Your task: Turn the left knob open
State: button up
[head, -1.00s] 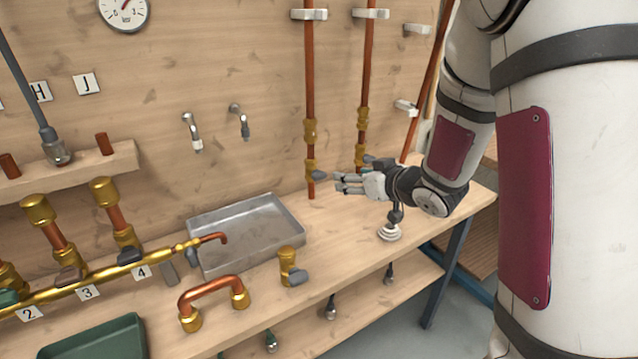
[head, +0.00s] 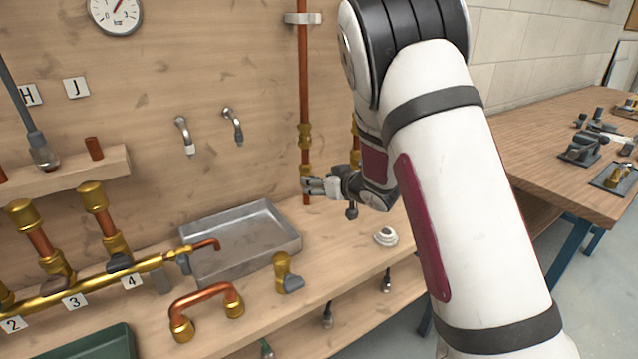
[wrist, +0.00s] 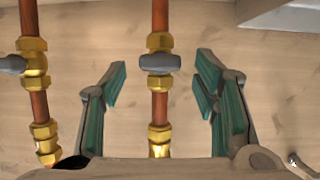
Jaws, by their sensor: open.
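Two upright copper pipes with brass valves and grey knobs stand before the back board. The left pipe (head: 304,90) is the middle pipe (wrist: 158,104) in the wrist view, which looks turned around, with the tray at upper right. Its grey knob (wrist: 160,62) lies crosswise over the brass valve (wrist: 158,43). My gripper (wrist: 162,68) is open, with one green-padded finger on each side of this knob and visible gaps to it. In the head view my gripper (head: 310,186) is at the lower left pipe and hides the knob.
The other pipe's knob (wrist: 12,64) is at left in the wrist view; my arm mostly hides that pipe in the head view. A metal tray (head: 290,243) lies left of the pipes. A loose brass valve (head: 283,268) and a white round piece (head: 386,236) stand on the bench.

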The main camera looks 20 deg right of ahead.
jog(key=shift+w+a+f, duration=0.1)
jog(key=shift+w, duration=0.2)
jog(key=shift+c, duration=0.6)
jog(key=c, duration=1)
jog(key=shift+c, duration=0.2)
